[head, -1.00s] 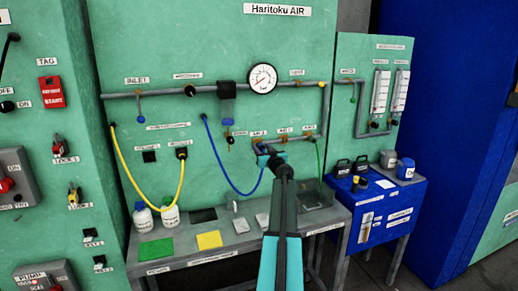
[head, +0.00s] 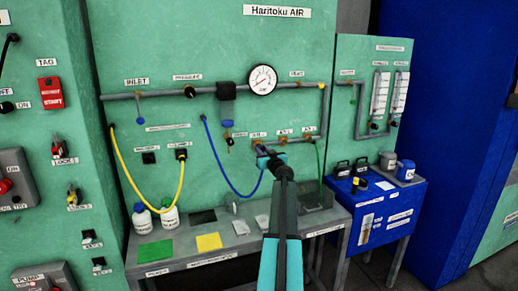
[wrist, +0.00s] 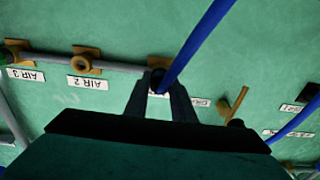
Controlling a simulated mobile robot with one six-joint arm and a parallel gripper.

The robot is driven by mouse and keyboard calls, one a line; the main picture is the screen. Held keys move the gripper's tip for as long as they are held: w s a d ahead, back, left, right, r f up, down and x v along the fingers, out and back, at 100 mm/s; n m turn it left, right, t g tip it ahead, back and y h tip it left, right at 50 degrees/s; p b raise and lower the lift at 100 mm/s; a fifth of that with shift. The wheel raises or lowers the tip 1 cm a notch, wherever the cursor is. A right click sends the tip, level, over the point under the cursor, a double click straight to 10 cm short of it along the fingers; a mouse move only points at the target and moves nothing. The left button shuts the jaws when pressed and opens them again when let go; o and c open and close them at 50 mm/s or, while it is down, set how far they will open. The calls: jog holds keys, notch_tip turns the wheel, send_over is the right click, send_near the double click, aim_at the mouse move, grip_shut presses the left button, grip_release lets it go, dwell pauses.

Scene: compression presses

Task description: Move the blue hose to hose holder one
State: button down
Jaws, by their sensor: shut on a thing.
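The blue hose (head: 226,176) hangs in a loop in front of the green panel. In the wrist view my gripper (wrist: 160,92) is shut on the end of the blue hose (wrist: 203,40), right at the leftmost outlet in the head view's AIR row. I cannot make out a label for hose holder one.
The AIR 2 outlet (wrist: 86,62) and AIR 3 outlet (wrist: 14,52) sit beside my gripper. A green hose (head: 319,160) hangs to the right, a yellow hose (head: 135,184) to the left. A grey bench (head: 225,248) with bottles and coloured pads stands below.

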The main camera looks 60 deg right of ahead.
jog(key=shift+b+v, duration=1.6)
jog(key=shift+v, duration=0.1)
dwell(0.8)
jog(key=shift+b+v, duration=1.35)
jog(key=shift+v, duration=0.5)
jog(key=shift+w+r, duration=0.1)
dwell(0.8)
jog(key=w+a+f+n+t+y, duration=0.1)
jog(key=w+a+f+n+y, duration=0.35)
jog(key=a, duration=0.75)
jog(key=w+a+f+n+t+y, duration=0.1)
jog(key=w+a+f+y, duration=0.35)
jog(key=w+a, duration=0.6)
jog(key=w+a+f+n+t+y, duration=0.1)
jog(key=w+a+f+n+y, duration=0.4)
jog(key=a, duration=1)
jog(key=s+a+f+n+g+y, duration=0.2)
jog(key=a+y, duration=0.2)
jog(key=a, duration=0.9)
jog(key=s+a+f+n+g+y, duration=0.2)
jog(key=s+a+f+n+y, duration=0.1)
jog(key=a, duration=1.1)
jog(key=s+a+f+n+g+y, duration=0.2)
jog(key=a+f+g+y, duration=0.1)
jog(key=a, duration=1.1)
jog(key=shift+s+f+n+y, duration=0.25)
jog(key=shift+n+y, duration=0.1)
jog(key=shift+y, duration=0.55)
